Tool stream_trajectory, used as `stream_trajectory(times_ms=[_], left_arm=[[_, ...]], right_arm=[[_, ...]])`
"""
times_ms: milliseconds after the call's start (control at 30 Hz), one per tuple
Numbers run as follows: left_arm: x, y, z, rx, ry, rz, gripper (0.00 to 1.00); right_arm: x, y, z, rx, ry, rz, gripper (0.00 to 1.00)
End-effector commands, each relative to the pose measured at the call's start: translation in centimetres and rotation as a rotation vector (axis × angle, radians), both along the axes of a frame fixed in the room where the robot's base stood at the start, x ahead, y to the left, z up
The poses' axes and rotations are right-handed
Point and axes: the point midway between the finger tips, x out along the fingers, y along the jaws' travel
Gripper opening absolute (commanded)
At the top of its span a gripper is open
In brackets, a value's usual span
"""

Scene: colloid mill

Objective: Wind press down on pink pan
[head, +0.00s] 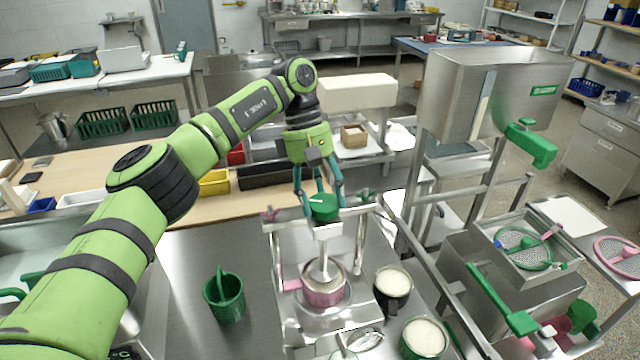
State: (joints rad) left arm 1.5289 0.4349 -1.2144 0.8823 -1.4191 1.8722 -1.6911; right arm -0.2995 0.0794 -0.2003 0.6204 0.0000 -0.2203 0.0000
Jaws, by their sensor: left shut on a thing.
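My left gripper (322,200) comes down from above and is shut on the green knob (323,211) at the top of the press. The press is a metal frame (276,246) with an upright screw spindle (324,262) in the middle. The pink pan (325,297) stands on the press base under the spindle. The spindle's lower end reaches down at the pan's opening; I cannot tell whether it touches what is inside. My right gripper is not in view.
A green cup (224,298) stands left of the press. A dark jug (392,289) and a green pot (424,337), both with pale contents, stand to its right. A steel hopper machine (480,100) rises at the right. The steel table (200,250) is bare around the green cup.

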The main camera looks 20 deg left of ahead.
Motion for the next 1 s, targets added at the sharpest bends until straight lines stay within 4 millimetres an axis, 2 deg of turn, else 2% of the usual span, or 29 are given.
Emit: stream_trajectory(times_ms=[100, 500, 1000], left_arm=[[0.0, -0.4, 0.4, -0.003, 0.003, -0.115, 0.26], [0.0, -0.5, 0.2, -0.002, 0.004, -0.44, 0.26], [0.0, -0.4, -0.2, -0.004, 0.006, -0.602, 0.26]], right_arm=[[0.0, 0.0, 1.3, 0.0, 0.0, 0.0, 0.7], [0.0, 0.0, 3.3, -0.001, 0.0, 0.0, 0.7], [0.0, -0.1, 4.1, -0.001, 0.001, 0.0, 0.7]])
